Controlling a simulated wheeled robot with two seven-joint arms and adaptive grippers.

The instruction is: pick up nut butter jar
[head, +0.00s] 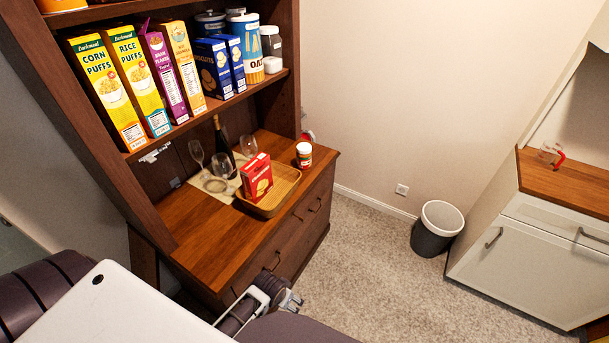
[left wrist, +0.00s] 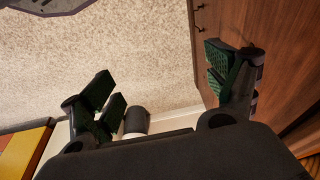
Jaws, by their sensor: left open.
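The nut butter jar (head: 304,155), a small jar with a pale lid and a reddish-brown label, stands upright on the hutch counter (head: 205,235) at its far right end, just beyond the wooden tray. My left gripper (head: 291,299) is low in front of the hutch, well apart from the jar and nearer to me. In the left wrist view its fingers (left wrist: 165,92) are spread wide with nothing between them. The jar does not show in that view. My right gripper is not in view.
A wooden tray (head: 272,206) holding a red box (head: 257,178) sits beside the jar. Stemmed glasses (head: 248,146) and a dark bottle (head: 222,139) stand left of it. The shelf above holds cereal boxes (head: 105,92). A bin (head: 436,230) stands on open carpet.

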